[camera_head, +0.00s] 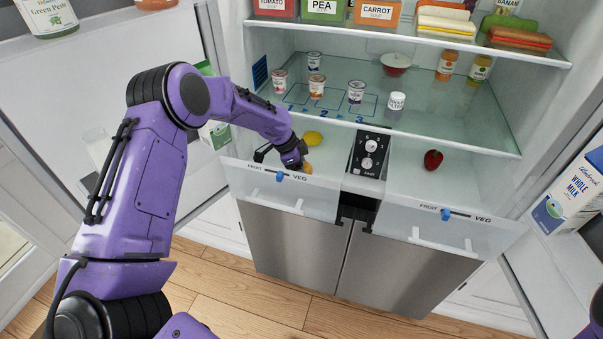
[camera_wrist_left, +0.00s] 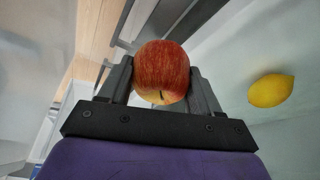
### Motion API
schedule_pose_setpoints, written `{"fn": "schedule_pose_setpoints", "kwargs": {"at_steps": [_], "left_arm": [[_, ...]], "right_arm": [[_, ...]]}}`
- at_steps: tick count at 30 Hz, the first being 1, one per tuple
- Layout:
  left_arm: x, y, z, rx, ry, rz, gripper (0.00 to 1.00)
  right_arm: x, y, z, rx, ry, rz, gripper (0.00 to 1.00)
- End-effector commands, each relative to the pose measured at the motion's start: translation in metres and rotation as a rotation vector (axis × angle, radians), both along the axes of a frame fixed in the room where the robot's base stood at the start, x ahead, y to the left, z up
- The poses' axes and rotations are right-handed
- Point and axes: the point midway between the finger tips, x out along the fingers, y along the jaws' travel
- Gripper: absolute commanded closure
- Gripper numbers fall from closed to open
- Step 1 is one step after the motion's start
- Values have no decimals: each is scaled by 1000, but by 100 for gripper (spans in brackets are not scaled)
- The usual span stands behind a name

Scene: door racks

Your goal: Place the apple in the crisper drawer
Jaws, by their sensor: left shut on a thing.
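The red-yellow apple (camera_wrist_left: 162,72) is held between the two fingers of my left gripper (camera_wrist_left: 160,85) in the left wrist view. In the head view my left gripper (camera_head: 298,164) reaches over the open left crisper drawer (camera_head: 279,191), just behind its front panel. Only a small part of the apple (camera_head: 308,168) shows there. I cannot tell whether the apple touches the drawer. The right crisper drawer (camera_head: 446,223) is also pulled open. My right gripper is not in view.
A lemon (camera_head: 313,138) lies in the left drawer and shows right of the apple in the wrist view (camera_wrist_left: 271,90). A red fruit (camera_head: 433,159) lies in the right drawer. A dial panel (camera_head: 370,153) separates the drawers. A glass shelf (camera_head: 440,115) with small cups sits above.

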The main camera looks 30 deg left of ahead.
Motion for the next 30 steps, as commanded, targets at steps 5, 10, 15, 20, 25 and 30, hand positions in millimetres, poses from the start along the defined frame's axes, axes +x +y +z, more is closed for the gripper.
{"fn": "schedule_pose_setpoints", "kwargs": {"at_steps": [5,10,15,20,25,30], "left_arm": [[-2,1,-30,0,5,2,69],[-1,1,-35,0,1,2,69],[-1,1,-38,0,2,1,69],[-1,1,-39,0,2,1,14],[-1,1,-39,0,2,1,11],[-1,1,-33,0,2,1,11]], "right_arm": [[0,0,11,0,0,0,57],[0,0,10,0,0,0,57],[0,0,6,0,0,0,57],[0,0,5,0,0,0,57],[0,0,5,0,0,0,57],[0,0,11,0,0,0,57]]}}
